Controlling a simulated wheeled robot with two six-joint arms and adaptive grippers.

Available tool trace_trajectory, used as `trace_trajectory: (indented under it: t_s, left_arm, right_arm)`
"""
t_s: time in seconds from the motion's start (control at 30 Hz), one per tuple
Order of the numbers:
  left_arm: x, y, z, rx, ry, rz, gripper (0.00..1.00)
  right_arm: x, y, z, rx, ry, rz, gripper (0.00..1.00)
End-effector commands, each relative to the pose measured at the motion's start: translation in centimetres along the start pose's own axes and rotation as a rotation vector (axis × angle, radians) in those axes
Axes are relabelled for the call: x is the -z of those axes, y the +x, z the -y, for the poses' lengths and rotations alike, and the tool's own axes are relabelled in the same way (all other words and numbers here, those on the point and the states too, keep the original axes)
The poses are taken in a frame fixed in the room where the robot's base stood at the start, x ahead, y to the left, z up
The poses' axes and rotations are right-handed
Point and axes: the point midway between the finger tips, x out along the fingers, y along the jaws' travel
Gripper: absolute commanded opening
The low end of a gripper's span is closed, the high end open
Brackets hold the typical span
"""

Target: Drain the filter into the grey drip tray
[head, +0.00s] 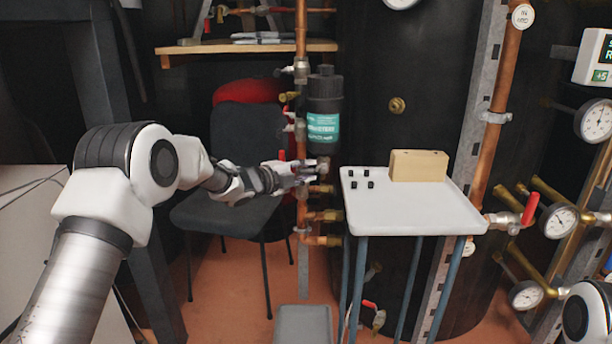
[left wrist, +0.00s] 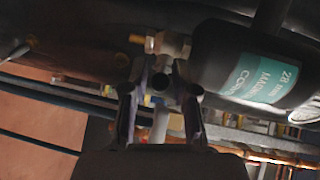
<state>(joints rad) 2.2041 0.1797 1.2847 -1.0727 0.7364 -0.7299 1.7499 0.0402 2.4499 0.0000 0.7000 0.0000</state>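The filter (head: 323,110) is a black canister with a teal label, upright on the copper pipework behind the white table. It also shows large in the left wrist view (left wrist: 225,58), where its lower end points left to a metal fitting (left wrist: 172,46). My left gripper (head: 312,170) is just below the filter's lower end. In the left wrist view its two fingers (left wrist: 162,92) stand apart, with a small metal part seen between or beyond them; contact cannot be told. The grey drip tray (head: 302,325) is low at the bottom edge. My right gripper is out of view.
A white table (head: 410,215) with a tan block (head: 418,165) and several small black pieces stands right of my left gripper. A dark chair (head: 250,150) is behind the arm. Copper pipes, red-handled valves and gauges (head: 558,222) crowd the right.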

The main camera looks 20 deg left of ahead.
Motion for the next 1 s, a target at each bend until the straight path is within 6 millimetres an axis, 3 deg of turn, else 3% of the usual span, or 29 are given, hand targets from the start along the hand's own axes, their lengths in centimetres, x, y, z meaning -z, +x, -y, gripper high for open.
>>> trace_trajectory:
  t_s: [0.17, 0.2, 0.27, 0.3, 0.67, 1.0]
  left_arm:
    - [0.0, 0.1, 0.0, -0.001, -0.001, 0.0, 0.28]
    - [0.0, 0.1, 0.0, -0.001, -0.001, 0.0, 0.24]
    - [0.0, 0.1, 0.0, -0.001, -0.001, 0.0, 0.03]
    - [0.0, 0.1, 0.0, -0.001, -0.001, 0.0, 0.0]
    - [-0.1, 0.1, -0.3, 0.011, -0.014, -0.003, 0.0]
    - [-0.1, 0.3, -1.3, 0.121, -0.125, -0.034, 0.0]
  right_arm:
    - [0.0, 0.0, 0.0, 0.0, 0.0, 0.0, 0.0]
    - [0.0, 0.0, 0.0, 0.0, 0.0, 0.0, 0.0]
    - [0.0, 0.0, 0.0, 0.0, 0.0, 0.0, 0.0]
    - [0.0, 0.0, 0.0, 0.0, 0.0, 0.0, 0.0]
    - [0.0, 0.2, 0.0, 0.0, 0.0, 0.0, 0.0]
    - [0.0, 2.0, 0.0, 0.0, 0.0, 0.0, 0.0]
